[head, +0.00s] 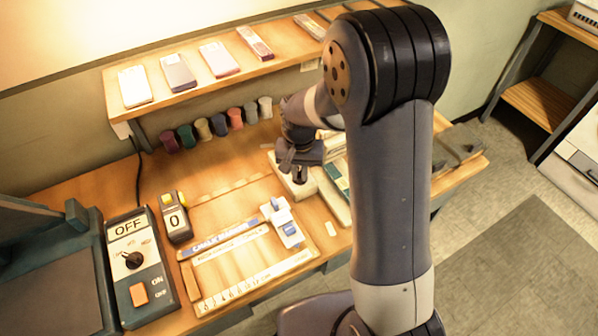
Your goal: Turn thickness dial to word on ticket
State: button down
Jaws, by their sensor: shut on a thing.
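A black pointer dial (133,260) sits on the dark control box (149,290) at the left, under a display reading OFF. The marks around the dial are too small to read. My gripper (299,172) is far to the right of this box, low over a pale block (306,189) on the bench. It is shut on a small dark thing there, mostly hidden by the jaws. I cannot tell what that thing is. A small pale slip (330,229) lies near the bench's front edge. I cannot tell whether it is the ticket, and no word shows on it.
An orange switch (139,294) is on the control box. A counter (176,222) showing 0 stands beside it. A ruled frame (255,280) with a white slider (287,229) fills the middle. Several thread spools (219,125) line the back below a shelf (192,87).

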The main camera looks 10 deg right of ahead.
jog(key=n, duration=0.4)
jog(key=n+b, duration=0.1)
jog(key=n, duration=0.1)
jog(key=shift+d, duration=0.25)
jog(key=shift+n, duration=0.3)
jog(key=c, duration=1.5)
grip_release()
jog(key=shift+r, duration=0.1)
notch_tip(320, 180, up, 11)
jog(key=shift+f, duration=0.15)
